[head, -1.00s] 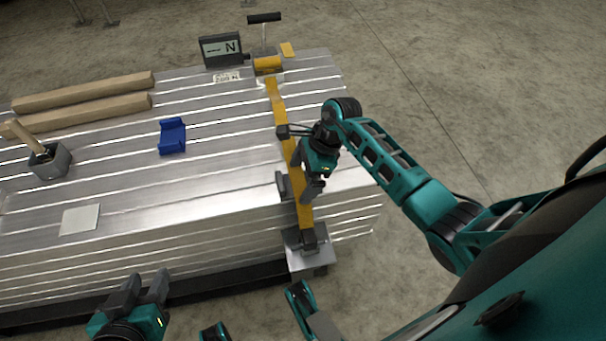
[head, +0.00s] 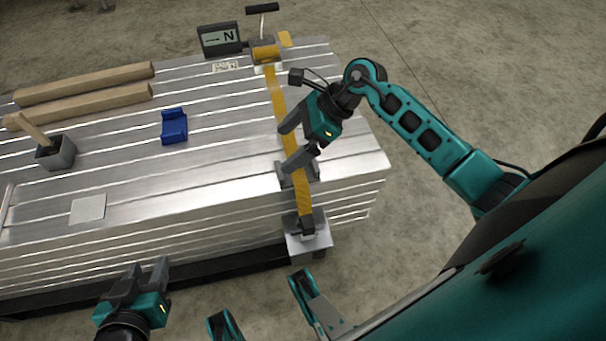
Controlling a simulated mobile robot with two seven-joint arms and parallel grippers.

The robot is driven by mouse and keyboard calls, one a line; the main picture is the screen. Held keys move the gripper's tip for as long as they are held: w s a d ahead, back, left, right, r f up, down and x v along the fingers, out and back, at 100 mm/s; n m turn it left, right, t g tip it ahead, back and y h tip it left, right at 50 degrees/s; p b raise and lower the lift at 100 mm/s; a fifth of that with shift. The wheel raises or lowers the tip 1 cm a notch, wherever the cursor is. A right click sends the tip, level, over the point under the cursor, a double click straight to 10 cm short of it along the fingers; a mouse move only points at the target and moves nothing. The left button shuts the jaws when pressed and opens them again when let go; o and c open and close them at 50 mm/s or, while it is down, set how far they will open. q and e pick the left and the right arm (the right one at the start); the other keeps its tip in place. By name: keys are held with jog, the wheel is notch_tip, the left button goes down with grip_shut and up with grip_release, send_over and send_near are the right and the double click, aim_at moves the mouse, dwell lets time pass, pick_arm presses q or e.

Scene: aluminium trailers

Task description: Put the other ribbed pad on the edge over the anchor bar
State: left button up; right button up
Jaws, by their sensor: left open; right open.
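A yellow strap (head: 277,98) runs across the stacked aluminium slabs and down over their near edge to a metal bracket (head: 309,243) at the lower side. A dark grey piece (head: 312,172) sits at that edge by the strap; I cannot tell if it is ribbed. A blue angled block (head: 174,128) lies on the slab top, apart from both grippers. My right gripper (head: 286,147) is open above the strap near the edge, its fingers pointing left; nothing shows held. My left gripper (head: 147,267) is open and empty in front of the stack's near side.
A display box (head: 220,39) and a yellow strap fitting (head: 266,53) stand at the back. Two wooden beams (head: 85,84) lie at the left. A grey pot with a wooden handle (head: 56,152) and a flat grey plate (head: 88,208) are on the slabs.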

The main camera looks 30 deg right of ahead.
jog(key=a+r+m+t+y, duration=0.75)
jog(key=r+m+t, duration=0.2)
jog(key=m, duration=0.55)
jog(key=s+d+f+m+t+h, duration=0.1)
jog(key=d+f+m+t+h, duration=0.15)
jog(key=m+h, duration=0.65)
jog(key=s+d+f+m+t+h, duration=0.2)
jog(key=d+f+m+h, duration=0.1)
jog(key=m, duration=1.1)
jog(key=s+a+f+m+g, duration=0.2)
jog(key=s+f+m+g, duration=0.3)
jog(key=s+f+m, duration=0.2)
jog(key=shift+s+f+m+g+h, duration=0.2)
jog(key=shift+f+m+g+h, duration=0.15)
jog(key=shift+f+m, duration=0.35)
jog(key=shift+r, duration=0.2)
